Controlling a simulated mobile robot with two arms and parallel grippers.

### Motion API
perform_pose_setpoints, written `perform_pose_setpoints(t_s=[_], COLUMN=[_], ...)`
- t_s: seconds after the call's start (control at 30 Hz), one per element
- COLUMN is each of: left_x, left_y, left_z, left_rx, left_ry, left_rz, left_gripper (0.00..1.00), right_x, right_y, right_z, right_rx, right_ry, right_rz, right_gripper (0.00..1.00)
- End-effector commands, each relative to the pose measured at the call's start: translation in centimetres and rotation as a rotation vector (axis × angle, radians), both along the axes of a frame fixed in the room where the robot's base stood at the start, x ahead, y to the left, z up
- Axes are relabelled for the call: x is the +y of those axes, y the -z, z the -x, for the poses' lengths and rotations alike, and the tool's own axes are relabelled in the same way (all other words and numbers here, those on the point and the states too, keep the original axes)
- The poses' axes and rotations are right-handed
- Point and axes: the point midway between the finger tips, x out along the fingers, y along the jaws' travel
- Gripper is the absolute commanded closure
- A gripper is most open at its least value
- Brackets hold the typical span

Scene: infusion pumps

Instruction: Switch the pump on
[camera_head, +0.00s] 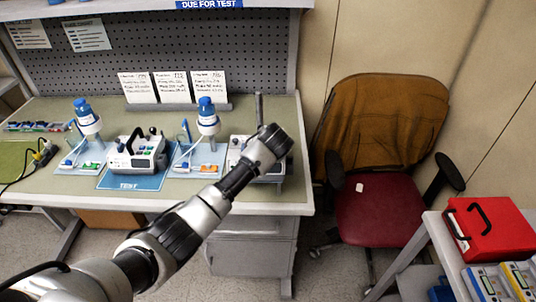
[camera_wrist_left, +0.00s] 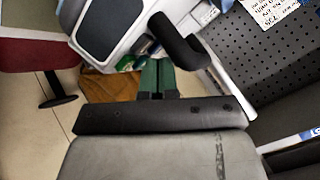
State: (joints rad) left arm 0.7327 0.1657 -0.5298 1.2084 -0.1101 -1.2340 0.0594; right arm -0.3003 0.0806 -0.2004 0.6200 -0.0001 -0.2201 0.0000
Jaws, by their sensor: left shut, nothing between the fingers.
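One white pump (camera_head: 138,155) with a dark handle stands on the blue TEST mat (camera_head: 118,183). A second pump (camera_head: 236,146) stands to its right, mostly hidden behind my left arm. In the left wrist view, a white pump casing with a grey panel (camera_wrist_left: 106,24) and a thick black handle (camera_wrist_left: 180,42) is close in front of my left gripper (camera_wrist_left: 157,64). The green fingers are together and empty, just beside the handle; I cannot tell if they touch it. In the head view my wrist hides the fingers. My right gripper is not in view.
Two blue-capped bottles (camera_head: 86,118) (camera_head: 208,115) stand on pale blue trays. Cards (camera_head: 173,88) stand at the back against the pegboard (camera_head: 190,50). A red chair (camera_head: 380,215) is right of the bench, and a red case (camera_head: 490,230) lies on a side table.

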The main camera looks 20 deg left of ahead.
Motion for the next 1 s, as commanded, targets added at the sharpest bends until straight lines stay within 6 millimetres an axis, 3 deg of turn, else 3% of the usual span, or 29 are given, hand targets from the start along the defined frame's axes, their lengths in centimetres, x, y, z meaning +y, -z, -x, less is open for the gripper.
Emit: perform_pose_setpoints(t_s=[1.0], left_x=[0.16], left_y=[1.09], left_z=[0.09], left_rx=[0.005], left_ry=[-0.004], left_rz=[-0.002], left_gripper=[1.0], right_x=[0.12], right_y=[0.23], right_z=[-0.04], right_rx=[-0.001], right_ry=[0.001], right_rz=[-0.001], right_gripper=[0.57])
